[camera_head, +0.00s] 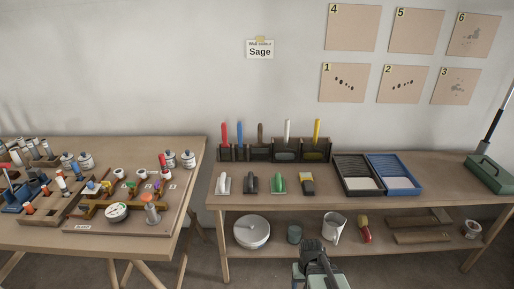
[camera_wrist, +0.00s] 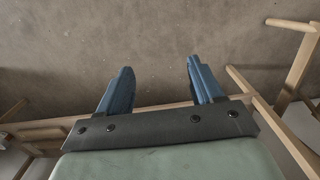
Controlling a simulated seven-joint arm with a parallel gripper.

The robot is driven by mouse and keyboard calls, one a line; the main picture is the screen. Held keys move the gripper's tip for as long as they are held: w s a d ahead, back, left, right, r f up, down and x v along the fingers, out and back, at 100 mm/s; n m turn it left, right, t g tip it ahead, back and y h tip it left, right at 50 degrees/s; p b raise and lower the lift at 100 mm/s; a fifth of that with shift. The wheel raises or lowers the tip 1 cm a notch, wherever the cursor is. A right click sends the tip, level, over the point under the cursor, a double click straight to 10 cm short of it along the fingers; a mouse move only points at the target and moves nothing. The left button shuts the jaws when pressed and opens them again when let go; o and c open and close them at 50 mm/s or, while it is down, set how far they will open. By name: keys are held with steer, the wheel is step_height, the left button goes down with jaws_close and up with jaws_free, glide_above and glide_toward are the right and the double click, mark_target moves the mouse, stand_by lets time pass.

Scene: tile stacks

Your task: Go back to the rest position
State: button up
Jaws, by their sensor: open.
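My gripper shows in the wrist view (camera_wrist: 157,85), its two blue fingers spread wide apart with nothing between them. Bare wall or floor surface fills the view beyond the fingertips. In the head view my arm (camera_head: 316,262) is at the bottom centre, in front of the right-hand table's lower shelf. It is apart from all the objects there. The fingertips cannot be made out clearly in the head view.
The right table (camera_head: 340,202) holds a rack of upright-handled tools (camera_head: 273,153), a black tray (camera_head: 356,174), a blue tray (camera_head: 394,174) and a green box (camera_head: 488,172). A white pitcher (camera_head: 333,228) stands on its shelf. The left table (camera_head: 60,237) is crowded with small parts. A gap separates the tables.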

steer(key=s+f+g, duration=0.3)
steer(key=s+f, duration=0.6)
steer(key=s, duration=0.4)
steer(key=s+f+g, duration=0.3)
steer(key=s+f, duration=0.5)
steer(key=s, duration=0.6)
steer(key=shift+s+f, duration=0.3)
steer(key=shift+f, duration=0.05)
